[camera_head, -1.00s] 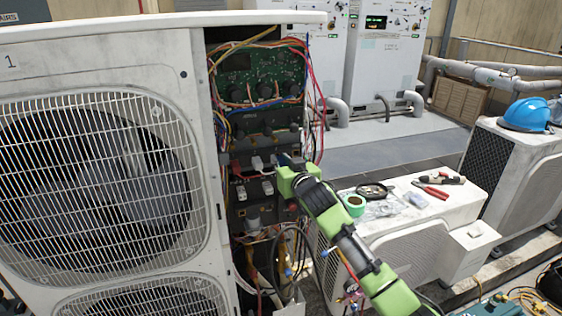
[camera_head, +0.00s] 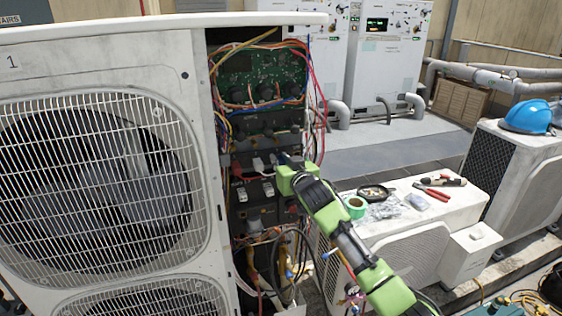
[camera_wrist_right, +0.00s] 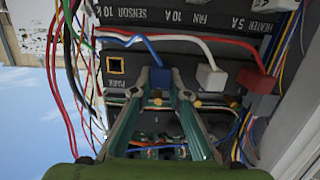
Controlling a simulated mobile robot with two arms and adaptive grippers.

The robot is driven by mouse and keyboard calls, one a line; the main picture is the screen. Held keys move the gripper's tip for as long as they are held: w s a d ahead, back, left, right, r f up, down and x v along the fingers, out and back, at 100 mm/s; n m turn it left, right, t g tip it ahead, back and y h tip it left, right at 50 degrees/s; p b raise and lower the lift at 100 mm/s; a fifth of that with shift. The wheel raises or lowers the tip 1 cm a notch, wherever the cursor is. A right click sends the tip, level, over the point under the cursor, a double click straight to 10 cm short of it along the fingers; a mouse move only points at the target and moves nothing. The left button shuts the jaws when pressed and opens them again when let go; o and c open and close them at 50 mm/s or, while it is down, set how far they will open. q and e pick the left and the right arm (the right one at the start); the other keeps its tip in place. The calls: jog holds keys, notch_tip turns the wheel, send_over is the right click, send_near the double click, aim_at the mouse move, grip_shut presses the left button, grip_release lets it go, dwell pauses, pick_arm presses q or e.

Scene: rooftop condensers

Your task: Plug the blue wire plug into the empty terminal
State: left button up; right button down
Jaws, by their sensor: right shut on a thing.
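The blue plug (camera_wrist_right: 160,77), with a blue wire rising from it, is between the fingertips of my right gripper (camera_wrist_right: 165,92) in the right wrist view. The right gripper is shut on it. The empty terminal (camera_wrist_right: 116,65), a dark square with a yellow rim, is just left of the plug. The plug is in front of the dark panel; I cannot tell whether it touches it. In the head view, my right gripper (camera_head: 285,172) reaches into the open condenser from the right, and its fingers are small there. My left gripper does not show.
A white plug (camera_wrist_right: 211,78) and a red plug (camera_wrist_right: 257,86) sit right of the blue one in the wrist view. Loose wires hang around the panel. The open condenser (camera_head: 190,50) has a white side wall. A lower white unit (camera_head: 450,200) carries tools and tape.

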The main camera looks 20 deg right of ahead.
jog(key=shift+w+r, duration=0.15)
jog(key=c, duration=1.9)
grip_release()
